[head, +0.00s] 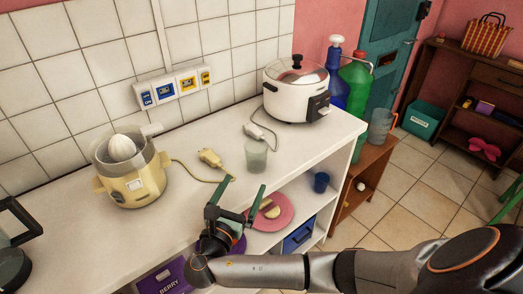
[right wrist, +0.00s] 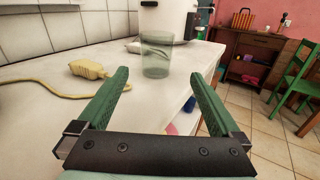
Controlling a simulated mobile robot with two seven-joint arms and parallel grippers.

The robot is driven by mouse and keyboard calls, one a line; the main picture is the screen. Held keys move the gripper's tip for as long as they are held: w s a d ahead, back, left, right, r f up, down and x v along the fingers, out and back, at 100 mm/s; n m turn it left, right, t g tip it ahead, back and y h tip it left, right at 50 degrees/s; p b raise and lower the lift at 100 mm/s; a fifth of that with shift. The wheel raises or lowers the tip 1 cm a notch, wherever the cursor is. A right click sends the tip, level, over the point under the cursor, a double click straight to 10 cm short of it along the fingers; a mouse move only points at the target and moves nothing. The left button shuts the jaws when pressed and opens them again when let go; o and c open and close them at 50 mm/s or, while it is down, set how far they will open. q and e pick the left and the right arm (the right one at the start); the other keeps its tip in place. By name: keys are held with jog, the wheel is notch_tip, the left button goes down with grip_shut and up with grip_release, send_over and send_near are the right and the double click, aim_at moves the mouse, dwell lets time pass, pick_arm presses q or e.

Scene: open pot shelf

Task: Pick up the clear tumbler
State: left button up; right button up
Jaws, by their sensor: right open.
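The clear tumbler (head: 256,156) stands upright on the white counter, between the yellow plug and the white cooker. It also shows in the right wrist view (right wrist: 156,55), ahead of my fingers and roughly midway between them. My right gripper (head: 240,194) is open and empty at the counter's front edge. Its two green fingers show in the right wrist view (right wrist: 158,88), spread apart and pointing toward the tumbler. The tumbler stands beyond the fingertips and is not touched. My left gripper is not in view.
A yellow plug (head: 209,158) on a cord lies left of the tumbler, beside a yellow juicer (head: 130,170). A white cooker (head: 297,88) stands behind it, with its grey plug (head: 254,131) nearby. A pink plate (head: 271,212) sits on the shelf below the counter (head: 190,215).

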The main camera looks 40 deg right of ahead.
send_near(260, 148)
jog(key=shift+w+d+f, duration=0.1)
jog(key=shift+w+d, duration=0.15)
jog(key=shift+d, duration=0.3)
jog(key=shift+w+d+f, duration=0.1)
jog(key=shift+w+d, duration=0.1)
jog(key=shift+d, duration=0.35)
jog(key=x, duration=0.5)
jog(key=shift+w+r, duration=0.2)
jog(key=shift+w, duration=0.15)
jog(key=shift+a, duration=0.1)
jog(key=c, duration=1.5)
